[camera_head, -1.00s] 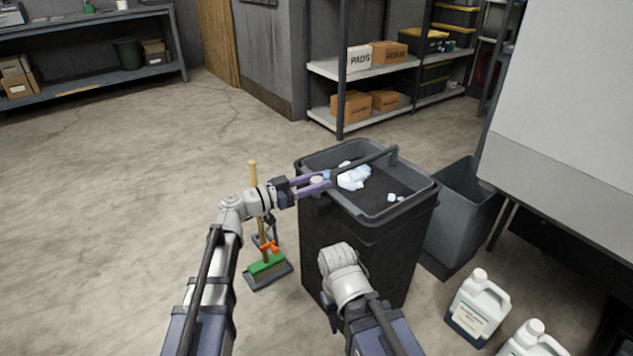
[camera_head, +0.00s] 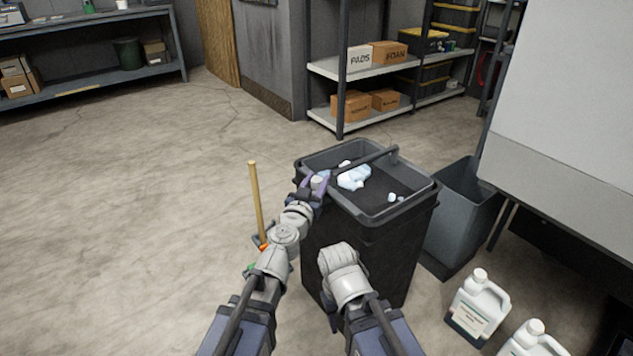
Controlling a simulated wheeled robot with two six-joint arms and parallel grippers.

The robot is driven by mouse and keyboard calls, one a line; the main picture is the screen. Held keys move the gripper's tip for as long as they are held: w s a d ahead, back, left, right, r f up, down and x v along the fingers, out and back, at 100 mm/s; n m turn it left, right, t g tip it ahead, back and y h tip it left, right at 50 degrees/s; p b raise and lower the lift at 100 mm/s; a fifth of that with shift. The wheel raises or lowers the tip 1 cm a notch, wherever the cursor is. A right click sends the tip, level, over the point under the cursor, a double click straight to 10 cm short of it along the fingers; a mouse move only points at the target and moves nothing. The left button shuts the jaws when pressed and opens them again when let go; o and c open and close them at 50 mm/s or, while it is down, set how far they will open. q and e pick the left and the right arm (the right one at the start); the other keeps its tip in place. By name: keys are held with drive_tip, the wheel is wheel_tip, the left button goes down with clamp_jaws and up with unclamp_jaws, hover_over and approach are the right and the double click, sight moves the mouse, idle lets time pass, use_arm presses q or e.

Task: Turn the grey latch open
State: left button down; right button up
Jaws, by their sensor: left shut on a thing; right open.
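A small light grey piece, which looks like the grey latch (camera_head: 318,182), is at the left rim of the black bin (camera_head: 362,245). My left gripper (camera_head: 316,185), with purple fingers, is shut on it and reaches up from below. The fingers cover much of the latch, so its exact angle is hard to tell.
White crumpled waste (camera_head: 353,177) lies in the bin. A grey open bin (camera_head: 464,212) stands close on its right. White jugs (camera_head: 478,307) stand at the lower right. A broom handle (camera_head: 257,200) rises behind my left arm. The floor to the left is clear.

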use_arm(q)
drive_tip(key=shift+n+y, duration=0.5)
drive_tip(key=shift+y, duration=0.2)
drive_tip(key=shift+c, duration=2.2)
unclamp_jaws()
